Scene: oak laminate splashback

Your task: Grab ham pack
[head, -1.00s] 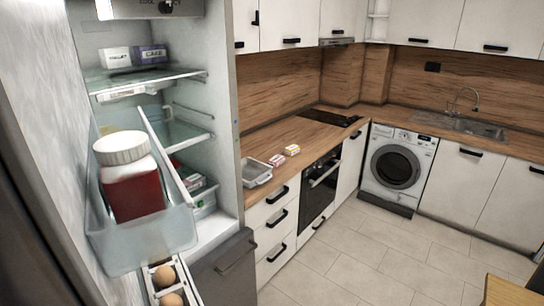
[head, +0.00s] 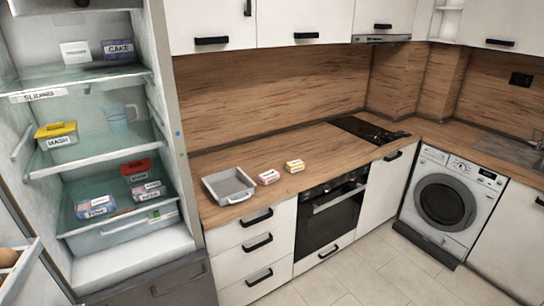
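I cannot tell for sure which pack is the ham, as most small labels are unreadable. On the lower glass shelf of the open fridge lie a blue-and-white pack (head: 95,207), a pink-and-white pack (head: 149,190) and a red-topped pack (head: 136,171). On the wooden counter, right of a grey tray, lie a pink-and-white pack (head: 268,177) and a yellow-and-white pack (head: 294,166), close together. Neither of my grippers is in view.
The fridge (head: 178,130) stands open at left; its shelves hold a yellow-lidded box (head: 57,134), a clear jug (head: 120,118) and a cake box (head: 118,49). The grey tray (head: 229,186) is empty on the counter (head: 330,150). Floor (head: 370,265) before the oven is clear.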

